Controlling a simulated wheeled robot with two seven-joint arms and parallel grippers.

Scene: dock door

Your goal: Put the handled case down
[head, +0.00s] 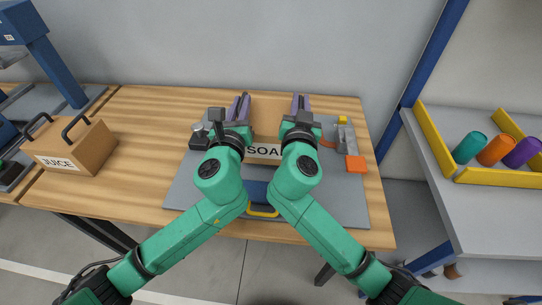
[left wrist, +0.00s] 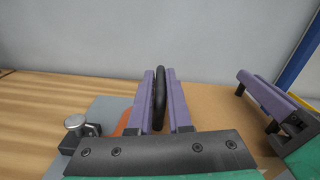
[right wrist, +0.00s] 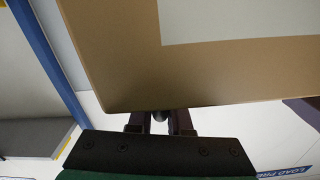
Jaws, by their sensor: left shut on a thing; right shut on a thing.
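The handled case (head: 268,152) is a brown box with a white label reading SOA, the rest hidden by my right arm. It sits between my two grippers over the grey board (head: 184,194). I cannot tell if it touches the board. My left gripper (head: 240,106) is shut on a black handle (left wrist: 159,98) of the case, seen between its purple fingers in the left wrist view. My right gripper (head: 300,104) is shut on the case's other handle, a small dark end of it showing beside the box wall (right wrist: 120,60) in the right wrist view.
Wooden table (head: 140,140) carries another handled box (head: 76,146) labelled JUICE at left. Grey blocks (head: 347,138), an orange block (head: 356,164) and a metal knob piece (head: 198,134) lie on the board. A yellow-edged shelf (head: 438,145) with coloured cylinders stands right.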

